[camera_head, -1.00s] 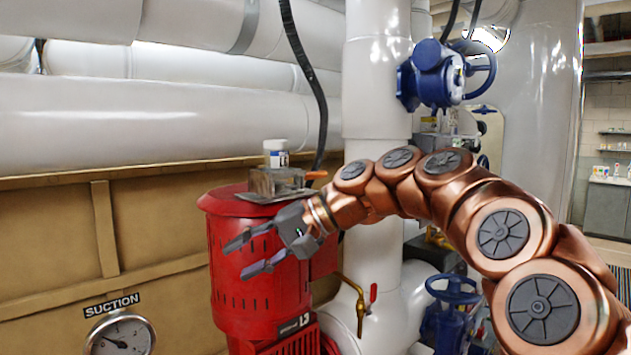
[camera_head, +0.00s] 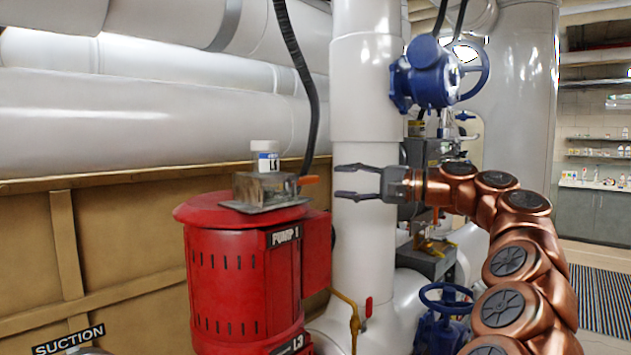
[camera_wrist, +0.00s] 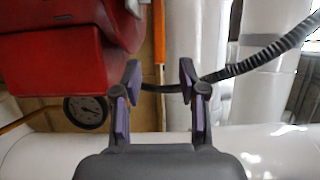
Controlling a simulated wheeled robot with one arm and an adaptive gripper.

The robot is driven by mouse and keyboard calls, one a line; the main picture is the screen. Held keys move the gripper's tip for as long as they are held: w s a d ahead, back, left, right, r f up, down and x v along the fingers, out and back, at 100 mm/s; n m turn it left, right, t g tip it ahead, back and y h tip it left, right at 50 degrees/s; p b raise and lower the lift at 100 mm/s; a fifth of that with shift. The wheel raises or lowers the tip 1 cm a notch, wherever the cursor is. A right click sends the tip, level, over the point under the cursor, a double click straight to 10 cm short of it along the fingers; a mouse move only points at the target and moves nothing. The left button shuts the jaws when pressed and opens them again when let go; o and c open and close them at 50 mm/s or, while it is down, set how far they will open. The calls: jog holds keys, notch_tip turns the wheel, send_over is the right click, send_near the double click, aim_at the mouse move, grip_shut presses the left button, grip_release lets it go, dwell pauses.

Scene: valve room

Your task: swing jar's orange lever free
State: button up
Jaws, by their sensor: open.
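A white jar (camera_head: 265,158) with a blue-and-white label stands upright in a grey metal holder (camera_head: 262,188) on top of the red pump (camera_head: 240,270). The orange lever (camera_head: 308,180) sticks out from the right side of the holder. My gripper (camera_head: 337,182) is open and empty. In the head view its fingertips are just right of the lever's end, at about its height; the depth between them is hard to judge. In the wrist view my gripper (camera_wrist: 160,72) shows both fingers apart with nothing between them. The jar is not in that view.
A black hose (camera_head: 304,80) hangs behind the jar. A white vertical pipe (camera_head: 366,90) stands behind my gripper, with a blue valve (camera_head: 430,75) on its right. A small red-handled tap (camera_head: 368,306) sits lower down. Open air lies above the pump.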

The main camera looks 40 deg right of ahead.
aim_at(313, 181)
jog(key=p+x, duration=0.1)
jog(key=x, duration=0.4)
jog(key=shift+a, duration=0.2)
jog(key=shift+w+a, duration=0.35)
jog(key=shift+w, duration=0.2)
jog(key=shift+f, duration=0.1)
grip_shut()
